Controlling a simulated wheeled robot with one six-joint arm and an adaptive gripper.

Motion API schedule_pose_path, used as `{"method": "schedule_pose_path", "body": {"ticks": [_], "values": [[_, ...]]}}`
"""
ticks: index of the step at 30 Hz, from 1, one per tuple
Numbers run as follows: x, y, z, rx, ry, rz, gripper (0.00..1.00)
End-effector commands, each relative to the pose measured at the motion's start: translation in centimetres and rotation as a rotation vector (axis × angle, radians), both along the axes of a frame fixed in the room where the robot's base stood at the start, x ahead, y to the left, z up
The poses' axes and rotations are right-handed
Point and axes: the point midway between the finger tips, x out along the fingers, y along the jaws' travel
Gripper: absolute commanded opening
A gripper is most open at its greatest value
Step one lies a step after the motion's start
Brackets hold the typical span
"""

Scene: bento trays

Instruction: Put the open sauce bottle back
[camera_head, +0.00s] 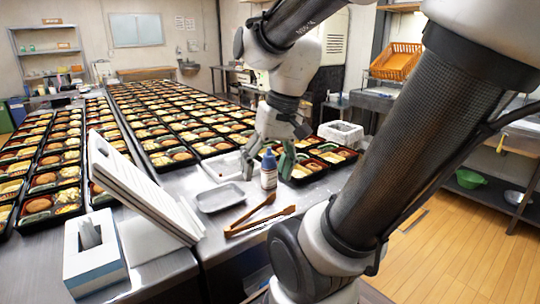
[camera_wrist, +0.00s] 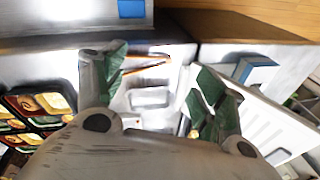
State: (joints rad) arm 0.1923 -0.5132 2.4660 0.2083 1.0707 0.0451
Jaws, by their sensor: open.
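The sauce bottle (camera_head: 268,174), small and white with a dark blue top and a label, stands upright on the metal counter. My gripper (camera_head: 267,168) is above the counter, with its green fingertips spread apart. In the head view the bottle appears between the fingertips; whether it is truly between them or nearer the camera, I cannot tell. In the wrist view my gripper (camera_wrist: 160,80) is open, and I cannot make out the bottle there.
A small grey tray (camera_head: 220,198) and wooden-coloured tongs (camera_head: 260,214) lie near the bottle. A white slanted stand (camera_head: 140,185) and tissue box (camera_head: 93,258) are at left. Bento trays (camera_head: 160,148) fill the counter behind. A white container (camera_head: 341,134) stands right.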

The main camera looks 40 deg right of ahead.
Motion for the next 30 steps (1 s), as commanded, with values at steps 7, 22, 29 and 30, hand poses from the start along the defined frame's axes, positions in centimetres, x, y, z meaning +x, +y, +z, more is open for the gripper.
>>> {"method": "schedule_pose_path", "body": {"ticks": [7,22,29,30], "values": [[-0.6,-0.2,2.5,-0.205,-0.205,0.248,0.71],[-0.6,-0.4,2.9,-0.237,-0.240,0.285,0.71],[-0.6,-0.4,2.9,-0.236,-0.239,0.284,0.71],[-0.6,-0.4,2.9,-0.236,-0.239,0.284,0.71]]}}
